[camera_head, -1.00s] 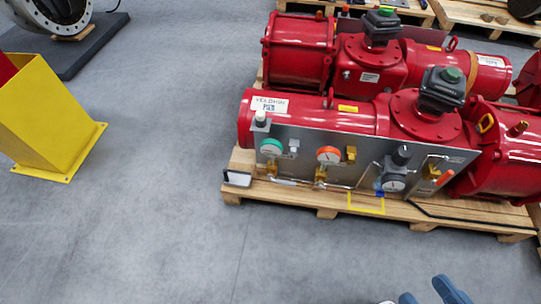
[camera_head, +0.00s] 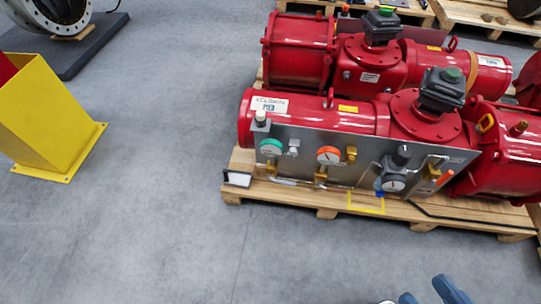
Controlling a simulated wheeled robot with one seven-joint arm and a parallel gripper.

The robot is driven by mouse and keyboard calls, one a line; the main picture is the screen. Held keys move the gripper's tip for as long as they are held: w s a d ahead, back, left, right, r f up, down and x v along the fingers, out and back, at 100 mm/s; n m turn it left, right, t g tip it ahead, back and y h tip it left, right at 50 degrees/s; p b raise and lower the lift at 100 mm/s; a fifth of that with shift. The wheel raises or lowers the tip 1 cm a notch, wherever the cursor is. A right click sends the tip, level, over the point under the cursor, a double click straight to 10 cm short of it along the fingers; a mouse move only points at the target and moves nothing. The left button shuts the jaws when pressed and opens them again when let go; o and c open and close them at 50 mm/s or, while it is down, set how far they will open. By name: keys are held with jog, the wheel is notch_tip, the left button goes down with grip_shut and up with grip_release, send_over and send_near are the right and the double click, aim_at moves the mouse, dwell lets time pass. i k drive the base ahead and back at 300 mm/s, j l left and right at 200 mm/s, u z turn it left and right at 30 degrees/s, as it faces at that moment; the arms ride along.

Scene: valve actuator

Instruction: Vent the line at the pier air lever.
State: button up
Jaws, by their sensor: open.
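A grey control panel (camera_head: 300,146) is mounted on the front of the near red actuator (camera_head: 320,112). On its right end is a small orange-red handle (camera_head: 446,177) beside a brass fitting (camera_head: 432,172). I cannot read any label that marks it as the pier air lever. The panel also has a green-rimmed gauge (camera_head: 271,147), an orange-rimmed gauge (camera_head: 329,155) and a dark regulator with a gauge (camera_head: 393,183). My gripper (camera_head: 428,295) is at the bottom edge, only partly in view. Its blue fingers are apart and empty, well in front of the pallet.
The actuator stands on a wooden pallet (camera_head: 470,222) with a yellow square outline (camera_head: 367,210) at its front edge. A second red actuator (camera_head: 295,50) is behind. A yellow post (camera_head: 45,115) stands at left. The grey floor between is clear.

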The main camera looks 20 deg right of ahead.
aim_at(447, 175)
jog(key=z, duration=1.35)
